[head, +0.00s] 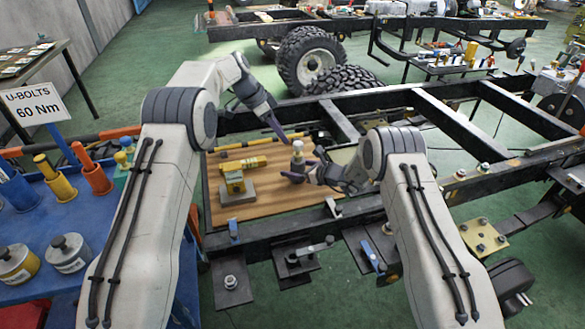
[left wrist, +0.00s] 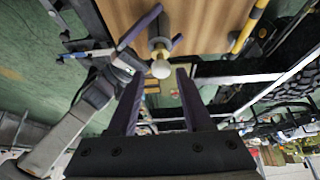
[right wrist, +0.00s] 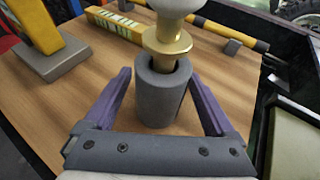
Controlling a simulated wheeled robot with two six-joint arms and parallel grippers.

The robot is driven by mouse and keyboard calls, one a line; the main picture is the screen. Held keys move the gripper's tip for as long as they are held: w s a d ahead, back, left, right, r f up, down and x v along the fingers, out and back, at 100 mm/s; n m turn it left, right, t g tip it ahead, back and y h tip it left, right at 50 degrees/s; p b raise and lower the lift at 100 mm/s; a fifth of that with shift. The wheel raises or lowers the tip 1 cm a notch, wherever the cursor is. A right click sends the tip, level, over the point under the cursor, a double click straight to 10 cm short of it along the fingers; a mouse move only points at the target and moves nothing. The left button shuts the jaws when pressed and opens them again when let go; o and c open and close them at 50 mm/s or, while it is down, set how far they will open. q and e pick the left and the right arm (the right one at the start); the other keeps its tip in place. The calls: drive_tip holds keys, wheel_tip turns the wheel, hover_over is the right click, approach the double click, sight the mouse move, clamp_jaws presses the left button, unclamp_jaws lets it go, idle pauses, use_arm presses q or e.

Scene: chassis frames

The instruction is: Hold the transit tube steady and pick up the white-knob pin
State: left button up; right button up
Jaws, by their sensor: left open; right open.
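The transit tube is a grey upright cylinder (right wrist: 158,95) on a wooden board (head: 275,200). The white-knob pin (right wrist: 167,38), with a brass flange, stands in its top; its white knob (head: 298,145) shows in the head view. My right gripper (head: 308,168) is open, its purple fingers on either side of the tube, with gaps visible in the right wrist view (right wrist: 160,85). My left gripper (head: 274,124) is open and empty, above and beyond the pin. In the left wrist view the knob (left wrist: 161,69) lies ahead, between the fingertip lines. The pin's lower part is hidden inside the tube.
A yellow part on a grey stand (head: 235,182) is left of the tube on the board. A yellow-black bar (right wrist: 230,35) runs along behind. Black chassis rails (head: 440,113) enclose the board. A blue table (head: 40,230) with colored holders is at left.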

sight(297, 144)
drive_tip(key=shift+x, duration=0.85)
drive_tip(key=shift+c, duration=0.3)
clamp_jaws()
use_arm(q)
drive_tip(key=o, duration=0.4)
drive_tip(key=s+d+r+n+t+y, duration=0.3)
drive_tip(key=s+n+t, duration=0.1)
drive_tip(key=n, duration=0.5)
drive_tip(key=x, duration=1.2)
